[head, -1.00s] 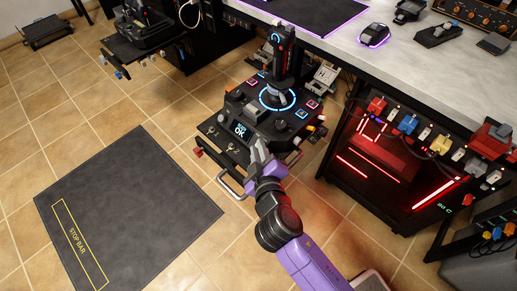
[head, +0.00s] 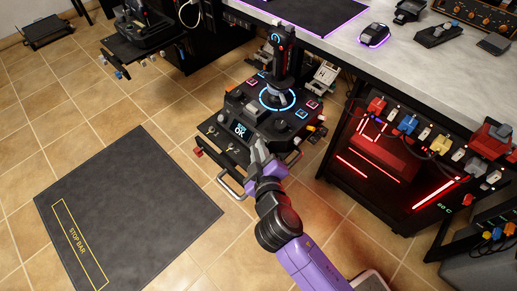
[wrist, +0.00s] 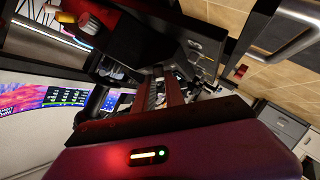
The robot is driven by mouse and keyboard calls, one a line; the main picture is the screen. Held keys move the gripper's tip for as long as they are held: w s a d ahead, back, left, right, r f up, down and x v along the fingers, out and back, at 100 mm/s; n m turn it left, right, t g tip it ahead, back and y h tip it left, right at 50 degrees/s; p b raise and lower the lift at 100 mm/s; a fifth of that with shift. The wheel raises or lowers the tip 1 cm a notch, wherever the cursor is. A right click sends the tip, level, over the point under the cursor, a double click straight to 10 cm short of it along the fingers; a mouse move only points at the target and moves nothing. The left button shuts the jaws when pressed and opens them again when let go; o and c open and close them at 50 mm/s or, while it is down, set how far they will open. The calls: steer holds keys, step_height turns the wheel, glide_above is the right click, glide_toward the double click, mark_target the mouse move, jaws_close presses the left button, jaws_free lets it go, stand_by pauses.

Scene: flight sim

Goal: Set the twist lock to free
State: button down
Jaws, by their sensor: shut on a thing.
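The black joystick base (head: 238,108) stands under the desk edge, with an upright stick (head: 283,62) inside a blue lit ring. A small screen on its front (head: 240,130) reads OK. My gripper (head: 257,143) reaches the front of the base, right of that screen, and is shut on a small part there. From its place this part looks to be the twist lock, but the fingers hide it and its setting cannot be read. In the wrist view my gripper's fingers (wrist: 172,92) point into the dark panel, and the held part is not clear.
A metal handle (head: 232,188) sticks out at the base's front, close left of my gripper. A computer case with red lights (head: 375,165) stands to the right, below the white desk (head: 405,50). A dark mat (head: 130,210) lies on the clear tiled floor at left.

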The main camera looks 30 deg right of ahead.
steer(key=shift+w+a, duration=0.25)
steer(key=shift+w, duration=0.35)
steer(key=shift+w+a, duration=0.25)
steer(key=shift+w, duration=0.35)
steer(key=c, duration=1.4)
jaws_free()
steer(key=shift+p+v, duration=0.45)
steer(key=shift+v, duration=3.4)
